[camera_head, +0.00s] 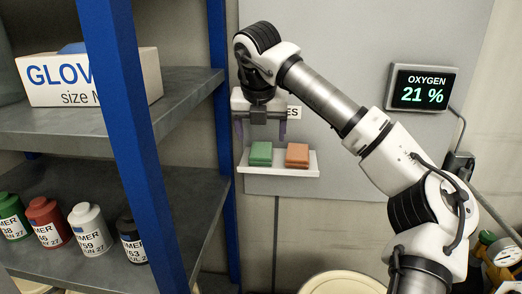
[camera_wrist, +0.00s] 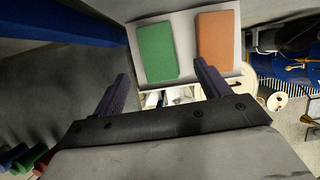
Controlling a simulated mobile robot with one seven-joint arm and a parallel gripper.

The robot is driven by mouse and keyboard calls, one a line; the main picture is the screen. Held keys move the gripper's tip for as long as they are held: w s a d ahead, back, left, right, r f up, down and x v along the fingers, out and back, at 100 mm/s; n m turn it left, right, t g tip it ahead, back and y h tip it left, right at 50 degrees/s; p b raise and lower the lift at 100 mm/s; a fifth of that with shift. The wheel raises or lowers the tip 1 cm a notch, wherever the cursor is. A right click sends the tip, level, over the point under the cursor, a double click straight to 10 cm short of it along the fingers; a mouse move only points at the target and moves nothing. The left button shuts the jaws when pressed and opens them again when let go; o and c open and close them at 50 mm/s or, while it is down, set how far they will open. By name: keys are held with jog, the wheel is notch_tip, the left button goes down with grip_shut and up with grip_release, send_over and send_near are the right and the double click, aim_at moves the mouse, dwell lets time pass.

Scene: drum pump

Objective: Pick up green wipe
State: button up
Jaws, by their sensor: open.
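The green wipe (camera_head: 261,153) is a flat green block, seemingly a short stack, on the left part of a small white wall shelf (camera_head: 278,171). An orange wipe (camera_head: 297,155) lies just to its right. My gripper (camera_head: 259,134) hangs above the shelf near the green wipe, fingers apart and empty. In the wrist view the green wipe (camera_wrist: 157,52) lies beyond the fingertips, between their lines, and the orange wipe (camera_wrist: 216,41) is at the right. My gripper (camera_wrist: 160,85) is open there and appears apart from both wipes.
A blue rack post (camera_head: 222,130) stands close left of the shelf. The rack holds a glove box (camera_head: 90,78) and several primer bottles (camera_head: 87,228). An oxygen display (camera_head: 423,89) hangs at the right. A pale drum lid (camera_head: 343,283) is below.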

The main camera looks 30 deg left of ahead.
aim_at(261, 149)
jog(key=shift+a+p+x, duration=0.2)
jog(key=shift+p+x, duration=1.3)
jog(key=shift+x, duration=1.7)
jog(key=shift+w, duration=0.1)
jog(key=c, duration=1)
